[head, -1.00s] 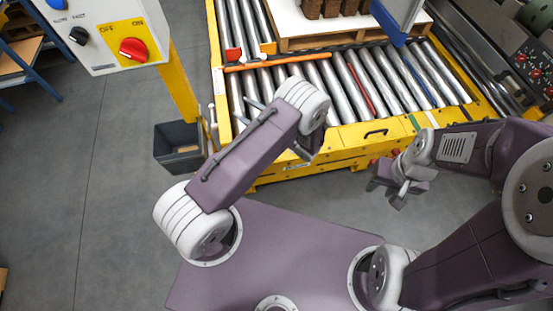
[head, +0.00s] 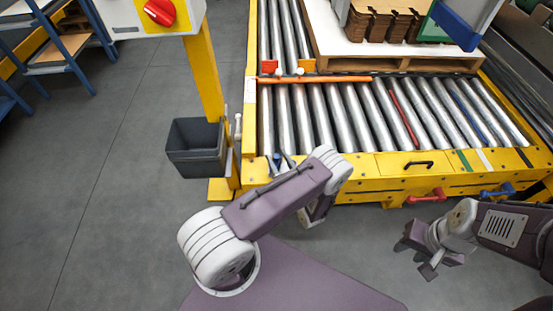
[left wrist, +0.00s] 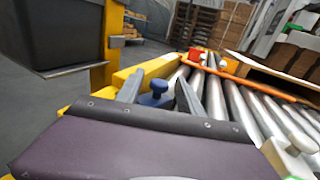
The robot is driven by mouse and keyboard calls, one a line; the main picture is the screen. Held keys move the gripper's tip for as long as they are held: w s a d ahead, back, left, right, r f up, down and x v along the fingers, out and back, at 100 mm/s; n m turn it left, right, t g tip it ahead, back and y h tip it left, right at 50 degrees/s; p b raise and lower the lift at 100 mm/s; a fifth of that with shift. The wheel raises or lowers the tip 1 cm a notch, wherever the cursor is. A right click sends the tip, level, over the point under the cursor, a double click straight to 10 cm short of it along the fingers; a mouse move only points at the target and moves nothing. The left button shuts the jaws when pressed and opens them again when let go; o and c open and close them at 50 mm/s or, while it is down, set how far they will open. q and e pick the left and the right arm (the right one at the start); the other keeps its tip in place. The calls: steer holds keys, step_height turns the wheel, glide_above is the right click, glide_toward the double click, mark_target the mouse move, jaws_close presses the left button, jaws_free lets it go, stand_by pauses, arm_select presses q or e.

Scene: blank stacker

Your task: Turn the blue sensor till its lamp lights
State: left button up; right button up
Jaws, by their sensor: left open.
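The blue sensor (left wrist: 155,96) is a small blue knob-topped piece at the near left corner of the roller conveyor. In the left wrist view it stands between the two fingers of my left gripper (left wrist: 158,92), with visible gaps on both sides. In the head view the sensor (head: 277,158) is a small blue spot beside the fingers of my left gripper (head: 283,163), which is open. I cannot make out a lit lamp on it. My right gripper (head: 415,258) hangs in front of the conveyor, empty, with its fingers apart.
The roller conveyor (head: 380,168) has a yellow frame and an orange bar (head: 325,79) across it. A pallet (head: 400,62) with cardboard stands behind. A grey bin (head: 195,148) and yellow post (head: 205,75) are left. Red (head: 425,195) and blue (head: 497,190) handles stick out in front.

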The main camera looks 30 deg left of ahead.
arm_select(q)
steer(key=shift+w+a, duration=0.3)
steer(key=shift+a, duration=0.15)
jaws_close()
steer(key=n+g+y+b, duration=0.1)
steer(key=g, duration=0.1)
steer(key=n+g+y+b, duration=0.1)
steer(key=b, duration=0.1)
steer(key=n+g+b, duration=0.1)
steer(key=n+g, duration=0.1)
steer(key=shift+a+f+g+y, duration=0.1)
steer(key=shift+f+g+y, duration=0.2)
steer(key=shift+y, duration=0.1)
steer(key=shift+r+g, duration=0.2)
steer(key=shift+g, duration=0.1)
steer(key=shift+r+n, duration=0.1)
steer(key=shift+n, duration=0.2)
jaws_free()
